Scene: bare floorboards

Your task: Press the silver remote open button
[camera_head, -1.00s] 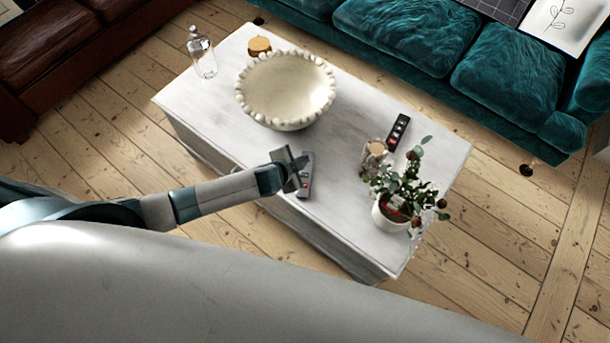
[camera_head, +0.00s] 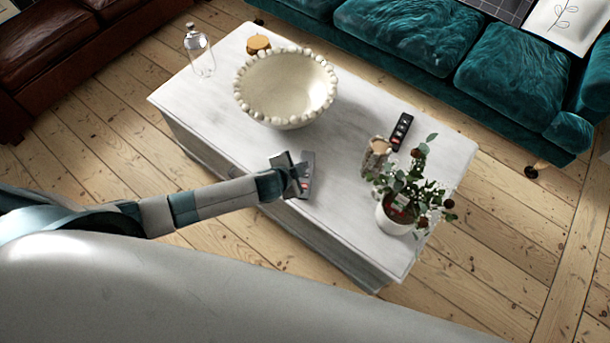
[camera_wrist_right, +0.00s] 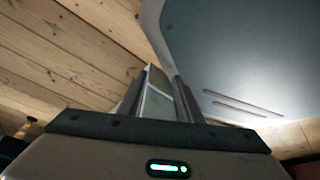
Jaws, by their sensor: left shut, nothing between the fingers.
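A grey, silver-looking remote (camera_head: 307,175) with a red button lies near the front edge of the white table. My left gripper (camera_head: 294,172) is shut and empty, just at the remote's left side and partly over it in the picture. I cannot tell whether it touches the remote. A darker black remote (camera_head: 402,131) lies farther right on the table. My right gripper (camera_wrist_right: 158,100) shows only in the right wrist view, away from the table; its jaw state is unclear.
The white table (camera_head: 222,115) also bears a beaded bowl (camera_head: 287,88), a glass bottle (camera_head: 200,52), a wooden-lidded jar (camera_head: 258,44), a small candle-like jar (camera_head: 376,155) and a potted plant (camera_head: 396,216). A teal sofa (camera_head: 440,40) stands behind, a brown one (camera_head: 50,45) at left.

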